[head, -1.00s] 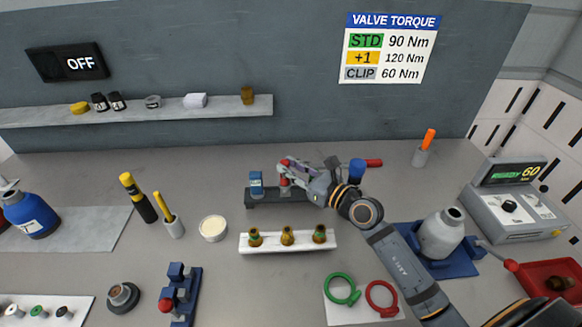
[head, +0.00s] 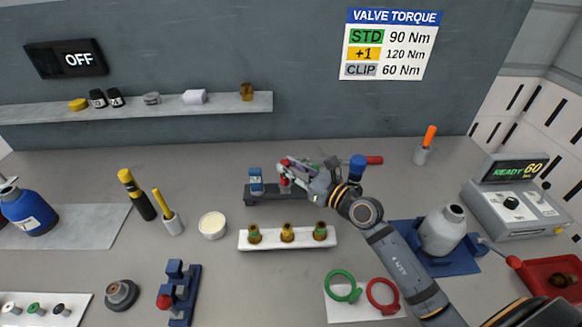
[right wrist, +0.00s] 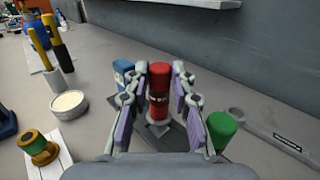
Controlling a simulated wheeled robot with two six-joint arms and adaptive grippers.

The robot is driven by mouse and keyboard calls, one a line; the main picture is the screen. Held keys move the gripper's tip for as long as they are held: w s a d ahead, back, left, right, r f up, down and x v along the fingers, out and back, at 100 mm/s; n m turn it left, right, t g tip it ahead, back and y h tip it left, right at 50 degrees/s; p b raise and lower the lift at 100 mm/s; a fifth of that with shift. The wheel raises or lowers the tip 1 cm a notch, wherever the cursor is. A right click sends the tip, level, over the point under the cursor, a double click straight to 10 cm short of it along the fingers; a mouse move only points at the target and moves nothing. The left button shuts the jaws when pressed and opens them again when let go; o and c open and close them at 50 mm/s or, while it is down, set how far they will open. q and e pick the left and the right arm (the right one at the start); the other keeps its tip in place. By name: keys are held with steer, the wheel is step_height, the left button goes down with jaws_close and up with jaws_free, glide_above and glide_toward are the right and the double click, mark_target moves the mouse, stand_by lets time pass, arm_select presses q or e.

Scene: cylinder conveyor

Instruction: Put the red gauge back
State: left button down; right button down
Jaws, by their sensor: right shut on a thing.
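The red gauge (right wrist: 159,88) stands upright between the fingers of my right gripper (right wrist: 160,100), which is shut on it. In the head view the red gauge (head: 284,181) shows only partly, at my right gripper (head: 288,176) over the dark gauge rack (head: 262,200). Its lower end is at the rack; I cannot tell whether it is fully seated. A blue gauge (head: 256,180) stands at the rack's left end, and a green gauge (right wrist: 221,128) is right of the gripper in the wrist view. My left gripper is not in view.
A white strip (head: 288,244) with several brass valves lies in front of the rack. A round tin (head: 212,226) and a pen cup (head: 174,225) stand left. A wrench (right wrist: 285,142) lies right of the green gauge. Green (head: 343,286) and red rings (head: 382,296) lie nearer.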

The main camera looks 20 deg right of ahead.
steer(key=shift+f+b, duration=0.85)
steer(key=shift+f, duration=0.25)
steer(key=c, duration=1.1)
jaws_free()
steer(key=shift+o, duration=0.2)
step_height(320, 180, up, 6)
steer(key=p, duration=0.6)
